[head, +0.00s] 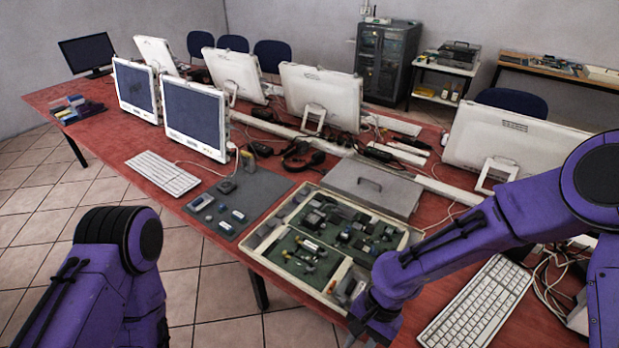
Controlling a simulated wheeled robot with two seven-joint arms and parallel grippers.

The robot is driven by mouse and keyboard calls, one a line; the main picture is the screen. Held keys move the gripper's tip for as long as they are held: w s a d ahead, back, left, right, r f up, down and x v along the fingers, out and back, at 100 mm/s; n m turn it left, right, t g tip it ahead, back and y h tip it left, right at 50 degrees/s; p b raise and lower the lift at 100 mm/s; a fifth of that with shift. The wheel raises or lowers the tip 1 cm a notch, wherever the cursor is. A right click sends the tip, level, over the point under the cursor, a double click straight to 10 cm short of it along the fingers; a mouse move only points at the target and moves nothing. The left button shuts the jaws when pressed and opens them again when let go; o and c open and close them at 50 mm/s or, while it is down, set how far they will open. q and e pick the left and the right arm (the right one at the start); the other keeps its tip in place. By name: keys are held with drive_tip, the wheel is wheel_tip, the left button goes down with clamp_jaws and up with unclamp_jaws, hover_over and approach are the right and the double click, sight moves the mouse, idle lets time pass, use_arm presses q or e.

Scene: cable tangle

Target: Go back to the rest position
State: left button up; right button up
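My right arm (455,240) comes in from the right and reaches down over the table's front edge, beside the right corner of a parts tray. Its lower end shows at the bottom of the head view, but its fingertips are out of the picture. My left arm (105,270) is at the lower left, over the tiled floor and clear of the table. Its gripper is outside the picture. Whether either gripper holds anything is hidden.
The red table (232,244) carries a wooden tray (268,262) of small parts, a grey mat (262,190), a grey metal box (372,188), monitors (196,115), a white keyboard (478,305) near my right arm, and tangled cables (548,282). Tiled floor (195,280) lies open in front.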

drive_tip(key=s+d+f+m+t+h+b, duration=0.1)
drive_tip(key=s+d+f+t, duration=0.15)
drive_tip(key=f, duration=0.45)
drive_tip(key=s+d+f+t+b, duration=0.15)
drive_tip(key=s+d+f, duration=0.25)
drive_tip(key=f, duration=0.4)
drive_tip(key=s+d+f+t+h+b, duration=0.1)
drive_tip(key=s+d+h, duration=0.2)
drive_tip(key=d, duration=0.3)
drive_tip(key=s+d+f+n+t+h+b, duration=0.1)
drive_tip(key=s+d+h, duration=0.1)
drive_tip(key=d, duration=0.5)
drive_tip(key=shift+s+d+f+h, duration=0.15)
drive_tip(key=shift+s+f+h, duration=0.2)
drive_tip(key=shift+s, duration=0.3)
